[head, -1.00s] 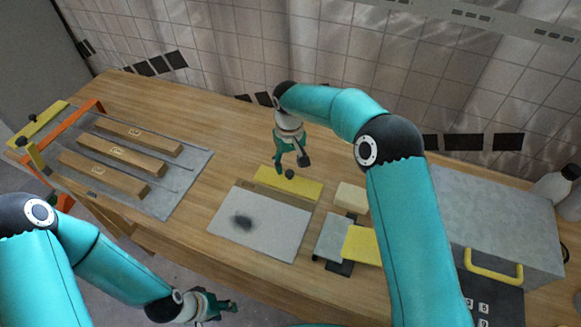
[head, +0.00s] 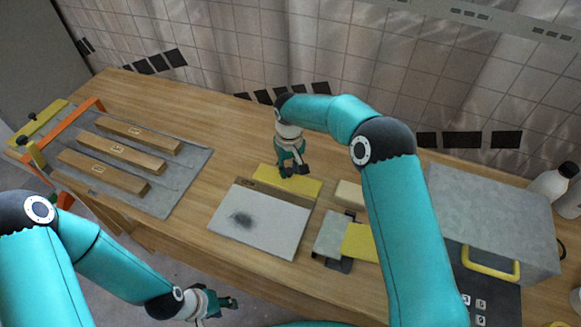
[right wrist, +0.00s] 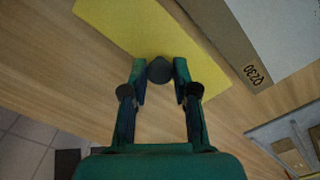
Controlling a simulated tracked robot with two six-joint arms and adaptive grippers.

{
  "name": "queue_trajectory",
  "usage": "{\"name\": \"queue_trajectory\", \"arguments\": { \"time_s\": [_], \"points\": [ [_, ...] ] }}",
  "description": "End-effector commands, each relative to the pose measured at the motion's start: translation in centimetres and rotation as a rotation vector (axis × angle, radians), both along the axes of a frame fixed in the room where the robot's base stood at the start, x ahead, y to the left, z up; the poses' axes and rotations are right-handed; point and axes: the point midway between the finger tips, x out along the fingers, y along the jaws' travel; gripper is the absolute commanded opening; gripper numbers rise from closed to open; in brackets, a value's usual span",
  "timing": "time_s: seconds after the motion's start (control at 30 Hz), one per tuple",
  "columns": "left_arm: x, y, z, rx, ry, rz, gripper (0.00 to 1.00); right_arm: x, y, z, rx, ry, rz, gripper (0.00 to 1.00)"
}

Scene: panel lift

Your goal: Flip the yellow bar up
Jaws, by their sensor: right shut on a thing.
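The yellow bar (head: 291,180) is at the back edge of a pale grey panel (head: 265,222) in the middle of the bench. My right gripper (head: 294,172) is over the bar. In the right wrist view the yellow bar (right wrist: 140,30) has a dark round knob (right wrist: 160,70) at its near edge, and my right gripper's fingers (right wrist: 160,85) are shut on that knob. A brown strip with a printed label (right wrist: 252,74) shows beside the bar. In the head view my left gripper (head: 225,306) is open and empty, low beside the bench front.
A grey plate with wooden blocks (head: 115,170) and an orange frame (head: 50,150) stands at the left. A small fixture with a yellow plate (head: 361,242) lies right of the panel. A grey box with a yellow handle (head: 490,270) and bottles stand further right. Bench behind the bar is clear.

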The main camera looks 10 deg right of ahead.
Motion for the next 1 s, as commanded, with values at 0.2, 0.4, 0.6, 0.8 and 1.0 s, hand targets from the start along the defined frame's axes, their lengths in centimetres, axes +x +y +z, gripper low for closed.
{"name": "queue_trajectory", "arguments": {
  "time_s": [0.2,0.4,0.6,0.8,1.0],
  "points": [
    [0.0,0.0,-0.7,0.000,0.000,0.000,0.40,-0.1,0.0,-0.1,-0.017,-0.011,0.000,0.00],
    [0.0,0.0,-2.8,0.000,0.000,0.000,0.40,-0.3,0.2,-0.2,-0.050,-0.062,0.002,0.00],
    [0.0,0.0,-6.4,0.000,0.000,0.000,0.40,-0.8,0.6,-0.2,-0.107,-0.150,0.003,0.00],
    [0.0,0.0,-11.2,0.000,0.000,0.000,0.40,-1.3,1.1,-0.2,-0.178,-0.259,0.001,0.00],
    [0.0,0.0,-15.8,0.000,0.000,0.000,0.40,-1.9,1.5,0.1,-0.246,-0.363,0.001,0.00]
  ]
}}
